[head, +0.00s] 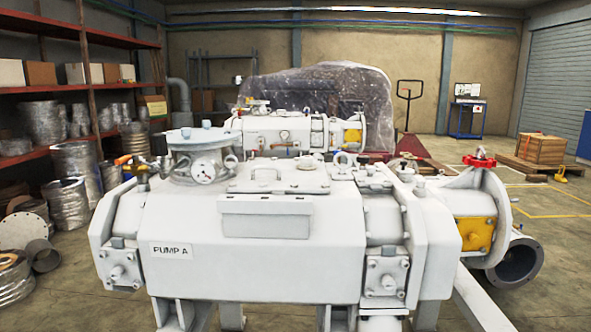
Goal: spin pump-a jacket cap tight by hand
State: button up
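Pump A (240,255), a large white machine body labelled "PUMP A" (171,251), fills the middle foreground of the head view. A small valve with an orange handle (124,160) sits left of the port. Small fittings and lifting eyes stand along the top right. I cannot tell which small part is the jacket cap; it may be hidden or too small. My gripper is not in view.
A pipe with a red handwheel (479,161) and a yellow plate (478,234) juts out at the pump's right. Another white pump (285,130) stands behind. Shelves (90,35) and metal cylinders (75,165) line the left. Open floor (555,290) lies at right.

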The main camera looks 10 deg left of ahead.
aim_at(305, 161)
jog(key=k, duration=0.95)
jog(key=u, duration=0.9)
jog(key=i, duration=1.3)
jog(key=z, duration=0.35)
